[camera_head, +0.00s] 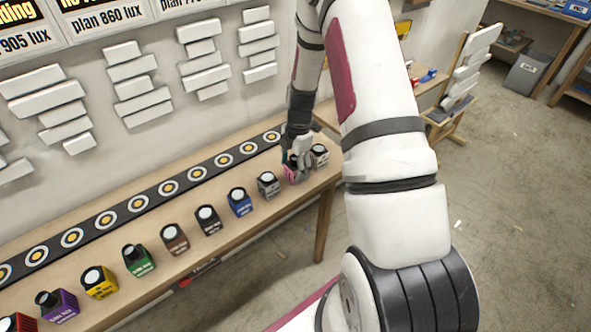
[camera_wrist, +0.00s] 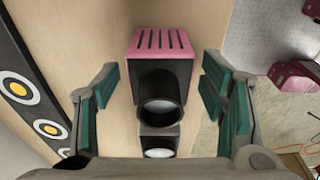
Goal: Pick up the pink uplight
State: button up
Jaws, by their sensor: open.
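The pink uplight (camera_wrist: 160,62) stands on the wooden table in the wrist view. It has a pink slotted body, a dark front and a dark round lamp head. My gripper (camera_wrist: 160,104) is open, with one green-padded finger on each side of the uplight and a gap on both sides. In the head view the pink uplight (camera_head: 291,173) is partly hidden by my gripper (camera_head: 297,158), which is over it near the right end of the table.
A grey uplight (camera_head: 319,155) stands close on the right and another grey uplight (camera_head: 268,185) on the left. Several coloured uplights line the table (camera_head: 228,226). A black strip with round discs (camera_head: 145,203) runs along the wall side.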

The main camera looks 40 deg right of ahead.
jog(key=shift+f, duration=0.1)
jog(key=c, duration=1.3)
jog(key=shift+c, duration=0.2)
